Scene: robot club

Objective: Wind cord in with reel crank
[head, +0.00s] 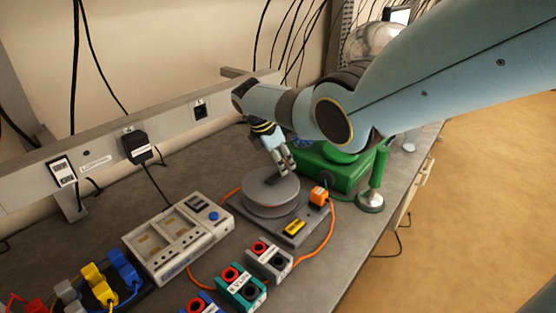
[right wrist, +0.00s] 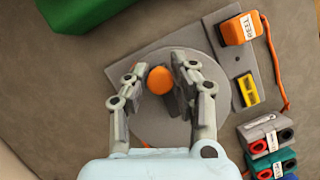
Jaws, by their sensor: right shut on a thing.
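The cord reel (head: 270,195) is a grey drum on a flat grey base plate (head: 303,228) on the workbench. In the right wrist view the drum (right wrist: 193,130) is seen from above, with the orange crank knob (right wrist: 160,80) on it, off its centre. My right gripper (head: 285,168) is over the drum, and in the right wrist view its two fingers (right wrist: 160,82) stand on either side of the knob, shut on it. In the head view the fingers hide the knob. An orange cord (head: 327,235) runs from the base plate along the bench. My left gripper is not in view.
An orange plug block (head: 319,195) and a yellow block (head: 294,228) sit on the base plate. A green box (head: 325,168) stands behind the reel. Socket blocks (head: 268,260) and a grey panel box (head: 178,238) stand close in front and left.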

